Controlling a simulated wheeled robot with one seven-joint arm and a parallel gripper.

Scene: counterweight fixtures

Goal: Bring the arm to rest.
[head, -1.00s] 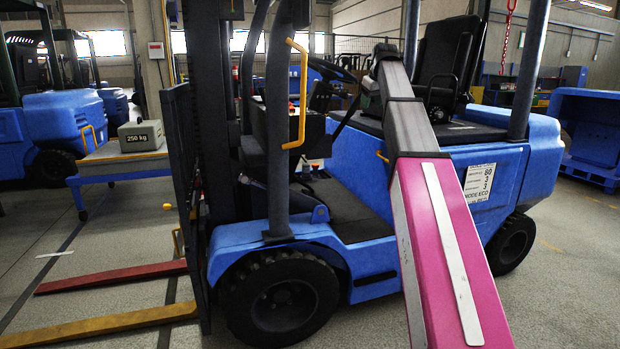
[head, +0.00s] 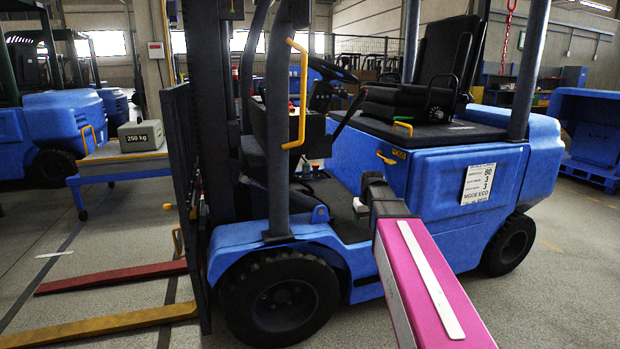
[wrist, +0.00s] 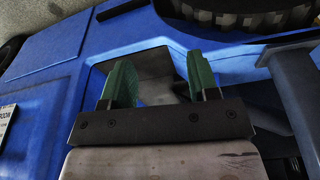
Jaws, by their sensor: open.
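My gripper (wrist: 162,82) shows in the wrist view with its two green fingers apart and nothing between them. Behind the fingers is the blue side of the forklift (wrist: 60,70), with a dark step recess. In the head view my pink arm reaches toward the blue forklift (head: 440,190), in front of its step opening. The gripper itself is hard to make out in the head view. I cannot tell whether it touches the forklift.
A weight marked 250 kg (head: 141,136) sits on a low blue-framed table (head: 110,178) at the left. The forklift's forks, one red (head: 110,277) and one yellow (head: 100,325), lie low at the lower left. Grey floor (head: 575,270) is clear at the right.

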